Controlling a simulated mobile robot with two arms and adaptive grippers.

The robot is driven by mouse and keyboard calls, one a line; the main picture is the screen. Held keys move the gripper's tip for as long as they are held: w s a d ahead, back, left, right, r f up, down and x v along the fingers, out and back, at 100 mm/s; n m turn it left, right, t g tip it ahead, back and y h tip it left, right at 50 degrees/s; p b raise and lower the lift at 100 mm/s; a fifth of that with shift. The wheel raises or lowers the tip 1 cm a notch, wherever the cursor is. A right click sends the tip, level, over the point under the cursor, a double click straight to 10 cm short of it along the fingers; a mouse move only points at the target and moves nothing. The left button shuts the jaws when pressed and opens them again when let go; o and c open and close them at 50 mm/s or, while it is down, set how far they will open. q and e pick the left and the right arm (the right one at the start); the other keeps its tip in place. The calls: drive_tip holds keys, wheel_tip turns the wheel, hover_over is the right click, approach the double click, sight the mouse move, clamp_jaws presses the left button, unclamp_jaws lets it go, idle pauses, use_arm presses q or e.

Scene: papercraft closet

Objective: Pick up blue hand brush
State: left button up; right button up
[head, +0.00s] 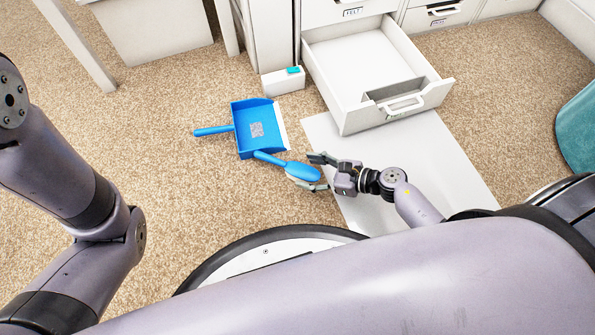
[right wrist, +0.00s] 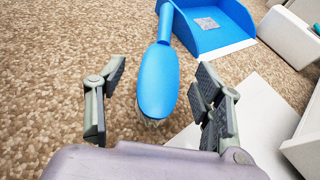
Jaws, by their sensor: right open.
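The blue hand brush (head: 300,170) lies near the middle of the head view, its handle pointing up-left to the blue dustpan (head: 242,118). The dustpan sits on the carpet, with a grey patterned patch inside. My right gripper (head: 314,172) is open at the brush's head end. In the right wrist view the brush head (right wrist: 158,82) shows between the two spread fingers of the gripper (right wrist: 160,100), with pale bristles under it. I cannot tell whether a finger touches it. The brush handle's far end meets the dustpan's edge in the picture. My left gripper is out of view.
An open white drawer (head: 345,115) stands out from the cabinet at top. A small white box with a teal top (head: 283,84) is beside it. A white sheet (head: 440,165) lies on the carpet. A teal round seat (head: 580,130) is at right. Carpet left of the dustpan is clear.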

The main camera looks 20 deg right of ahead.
sight(300, 169)
drive_tip(key=b+x, duration=0.2)
drive_tip(key=x, duration=0.2)
drive_tip(key=shift+d+f, duration=0.1)
drive_tip(key=shift+f, duration=0.05)
drive_tip(key=shift+w+a, duration=0.15)
drive_tip(key=shift+a, duration=0.05)
drive_tip(key=c, duration=1.4)
